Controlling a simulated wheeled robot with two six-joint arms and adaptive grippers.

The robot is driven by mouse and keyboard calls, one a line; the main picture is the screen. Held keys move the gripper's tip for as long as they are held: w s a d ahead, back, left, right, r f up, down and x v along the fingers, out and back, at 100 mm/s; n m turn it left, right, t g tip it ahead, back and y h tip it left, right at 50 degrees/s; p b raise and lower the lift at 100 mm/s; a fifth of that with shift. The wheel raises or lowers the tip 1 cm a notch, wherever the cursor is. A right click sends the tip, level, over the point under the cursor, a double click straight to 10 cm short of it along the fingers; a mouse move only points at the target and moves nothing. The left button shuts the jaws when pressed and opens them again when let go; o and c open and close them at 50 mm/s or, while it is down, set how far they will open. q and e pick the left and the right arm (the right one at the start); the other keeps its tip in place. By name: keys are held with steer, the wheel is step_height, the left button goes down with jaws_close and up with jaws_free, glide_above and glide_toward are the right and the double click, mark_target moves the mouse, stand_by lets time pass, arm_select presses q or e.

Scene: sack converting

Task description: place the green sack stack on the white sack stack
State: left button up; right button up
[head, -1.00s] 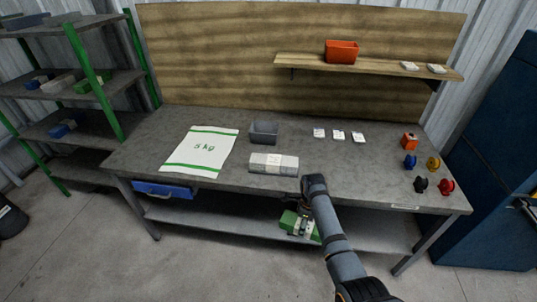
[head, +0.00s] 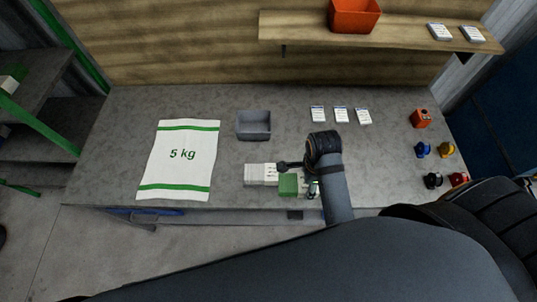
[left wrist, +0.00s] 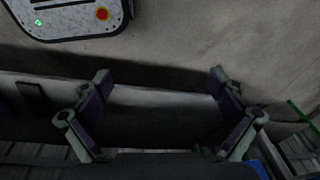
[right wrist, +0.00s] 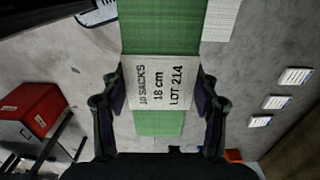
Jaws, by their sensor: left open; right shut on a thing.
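The green sack stack (head: 288,185) is held by my right gripper (right wrist: 160,92), which is shut across its white paper band. The right wrist view shows the green stack (right wrist: 163,28), its band reading "10 SACKS 18 cm LOT 214". The white sack stack (head: 255,174) lies near the table's front edge. In the head view the green stack overlaps its right front part; I cannot tell the height between them. The white stack (right wrist: 221,18) also shows at the right wrist view's top, right of the green. My left gripper (left wrist: 162,78) is open and empty, outside the head view.
A grey bin (head: 254,125) stands behind the white stack. A flat "5 kg" sack (head: 181,160) lies left on the table (head: 110,150). Several cards (head: 341,115) lie behind my right arm.

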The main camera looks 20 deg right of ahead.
steer(key=shift+w+a+f, duration=0.2)
steer(key=shift+a+f, duration=0.05)
steer(key=shift+a, duration=0.05)
steer(key=w+a+f, duration=0.1)
steer(key=w+f, duration=0.1)
steer(key=w, duration=0.2)
steer(key=w+a+f, duration=0.1)
steer(key=w+f, duration=0.2)
steer(key=w+a+f, duration=0.1)
steer(key=w+f, duration=0.2)
steer(key=w, duration=0.1)
steer(key=shift+w+f, duration=0.15)
steer(key=shift+w, duration=0.2)
steer(key=shift+w+f, duration=0.1)
steer(key=shift+f, duration=0.15)
steer(key=shift+w+f, duration=0.1)
steer(key=shift+f, duration=0.05)
step_height(320, 180, down, 3)
steer(key=shift+w+a+r, duration=0.1)
steer(key=shift+r, duration=0.05)
steer(key=shift+f, duration=0.5)
arm_select(q)
steer(key=shift+s, duration=0.95)
arm_select(e)
steer(key=o, duration=1.4)
steer(key=shift+c, duration=0.2)
steer(key=shift+r, duration=0.15)
